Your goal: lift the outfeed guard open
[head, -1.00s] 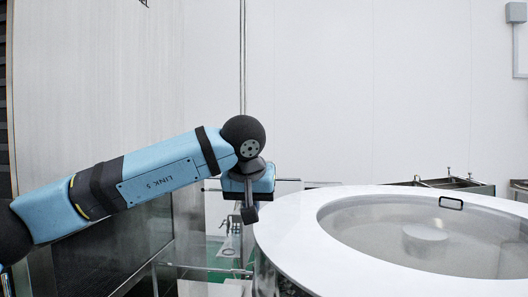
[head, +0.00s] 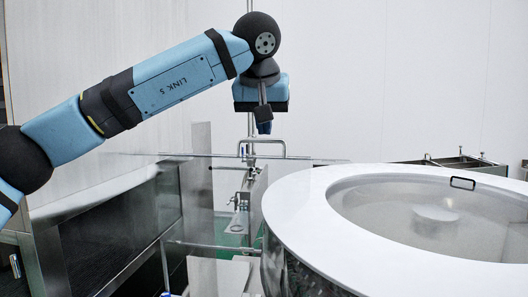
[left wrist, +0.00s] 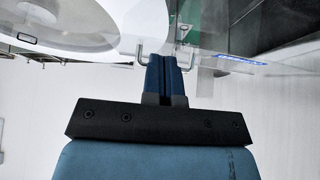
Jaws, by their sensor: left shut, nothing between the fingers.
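The outfeed guard (head: 120,165) seems to be a clear panel left of the round washer in the head view. Its faint edges make its exact tilt hard to tell. A grey U-shaped handle (head: 262,143) stands on its upper edge. My left gripper (head: 264,127) is above the handle with its fingers pointing down. In the left wrist view the shut fingers (left wrist: 165,75) overlap the handle (left wrist: 141,52), whose ends show on both sides. Nothing is between the fingers. Whether they touch the handle cannot be told. My right gripper is not in view.
The round washer (head: 295,215) with its white rim fills the right; a small black handle (head: 462,183) sits on its clear lid. Metal fittings (head: 240,200) show below the guard. A steel cabinet (head: 110,235) stands at left. Above the guard is open room before the white wall.

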